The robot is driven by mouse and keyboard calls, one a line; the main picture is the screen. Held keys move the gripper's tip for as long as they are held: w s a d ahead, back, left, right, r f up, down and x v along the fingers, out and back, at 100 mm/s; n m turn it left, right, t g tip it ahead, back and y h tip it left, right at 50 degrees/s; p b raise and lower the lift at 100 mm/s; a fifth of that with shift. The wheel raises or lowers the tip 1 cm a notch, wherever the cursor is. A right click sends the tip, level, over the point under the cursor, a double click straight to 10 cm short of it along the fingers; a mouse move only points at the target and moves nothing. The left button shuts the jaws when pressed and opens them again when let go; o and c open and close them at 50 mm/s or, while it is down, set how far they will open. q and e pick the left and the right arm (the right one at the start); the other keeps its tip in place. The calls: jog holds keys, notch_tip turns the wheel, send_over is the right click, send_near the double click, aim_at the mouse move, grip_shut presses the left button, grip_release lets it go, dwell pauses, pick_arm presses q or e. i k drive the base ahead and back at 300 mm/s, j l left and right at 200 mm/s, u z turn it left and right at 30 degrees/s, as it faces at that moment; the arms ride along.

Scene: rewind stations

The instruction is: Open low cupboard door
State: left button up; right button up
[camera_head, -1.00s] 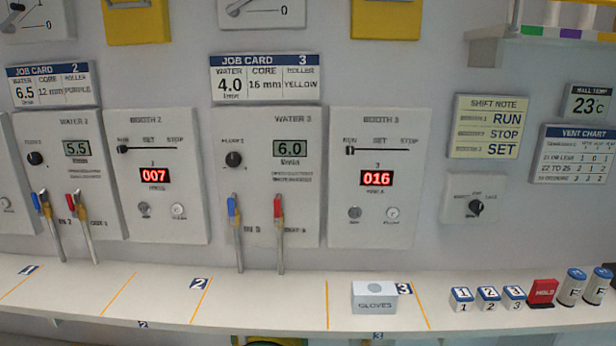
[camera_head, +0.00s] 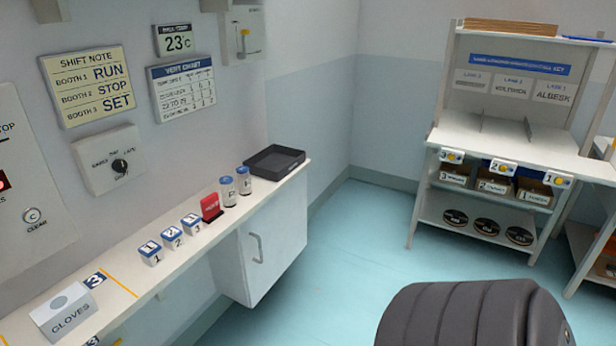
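The low white cupboard (camera_head: 283,247) hangs under the right end of the wall counter. Its door (camera_head: 278,250) looks closed and has a grey vertical bar handle (camera_head: 257,248). A dark grey ribbed part at the bottom right is part of my own arm. It is well to the right of the cupboard and apart from it. Neither gripper's fingers show in this view.
The counter (camera_head: 140,262) holds a gloves box (camera_head: 66,311), small numbered blocks, a red block (camera_head: 210,207), two canisters and a black tray (camera_head: 274,161). A shelf unit (camera_head: 505,140) stands at the back right. Blue floor (camera_head: 345,275) in front of the cupboard is clear.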

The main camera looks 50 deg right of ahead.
aim_at(271, 237)
jog(key=z, duration=1.5)
